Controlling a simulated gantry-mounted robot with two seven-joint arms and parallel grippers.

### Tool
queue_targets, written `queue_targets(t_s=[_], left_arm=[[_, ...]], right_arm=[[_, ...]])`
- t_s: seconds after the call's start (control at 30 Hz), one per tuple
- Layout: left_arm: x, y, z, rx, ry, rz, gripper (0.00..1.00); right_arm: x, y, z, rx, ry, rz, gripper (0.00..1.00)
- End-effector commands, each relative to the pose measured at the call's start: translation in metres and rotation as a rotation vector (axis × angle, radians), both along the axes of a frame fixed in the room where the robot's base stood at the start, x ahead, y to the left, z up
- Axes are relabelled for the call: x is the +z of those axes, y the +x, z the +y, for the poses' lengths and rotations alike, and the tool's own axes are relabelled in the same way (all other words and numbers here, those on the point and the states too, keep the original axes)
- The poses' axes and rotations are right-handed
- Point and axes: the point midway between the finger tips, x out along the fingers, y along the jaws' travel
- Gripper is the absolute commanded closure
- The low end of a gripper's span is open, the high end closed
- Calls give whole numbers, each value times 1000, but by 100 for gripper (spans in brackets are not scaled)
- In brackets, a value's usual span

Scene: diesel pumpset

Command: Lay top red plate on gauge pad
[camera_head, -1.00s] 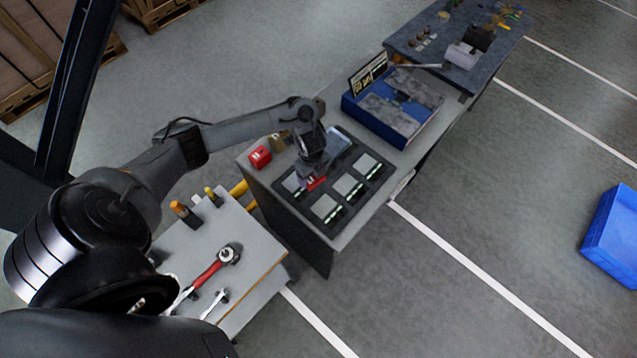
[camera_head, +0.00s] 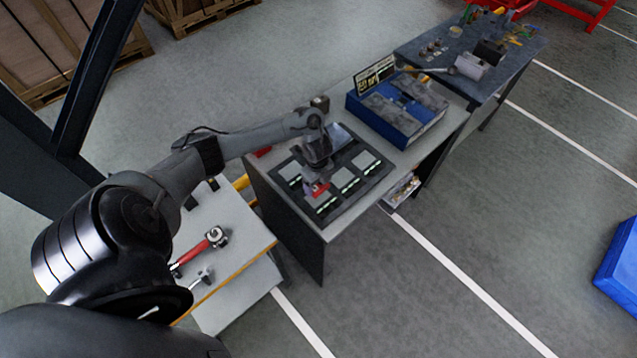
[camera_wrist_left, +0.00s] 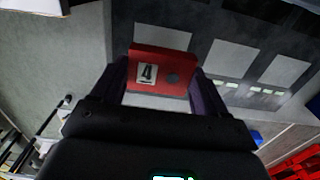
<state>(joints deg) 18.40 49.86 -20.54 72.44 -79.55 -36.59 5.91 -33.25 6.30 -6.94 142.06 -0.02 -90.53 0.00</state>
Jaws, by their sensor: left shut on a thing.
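My left gripper (camera_head: 318,178) is shut on a red plate (camera_head: 318,188) and points down over a dark tray (camera_head: 352,193) with several light square pads. A light pad (camera_head: 325,202) lies just in front of the plate in the head view. I cannot tell whether the plate touches the tray, nor which pad is the gauge pad. My right gripper is out of view.
A red block (camera_head: 263,152) shows partly behind my left arm. A blue case (camera_head: 417,137) stands behind the tray on the same table. A side table (camera_head: 225,252) holds a red-handled tool (camera_head: 203,247). A cluttered bench (camera_head: 500,52) stands farther back.

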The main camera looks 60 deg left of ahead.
Motion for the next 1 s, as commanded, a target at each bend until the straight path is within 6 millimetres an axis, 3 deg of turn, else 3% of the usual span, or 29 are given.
queue_targets(t_s=[0.3, 0.7, 1.0], left_arm=[[2, 1, 1, 0, 1, -2, 75], [-33, 1, 0, 1, 0, -1, 75], [-45, 1, 0, -1, 0, -2, 75]], right_arm=[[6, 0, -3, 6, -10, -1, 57], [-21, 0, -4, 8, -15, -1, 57], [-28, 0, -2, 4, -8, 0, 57]])
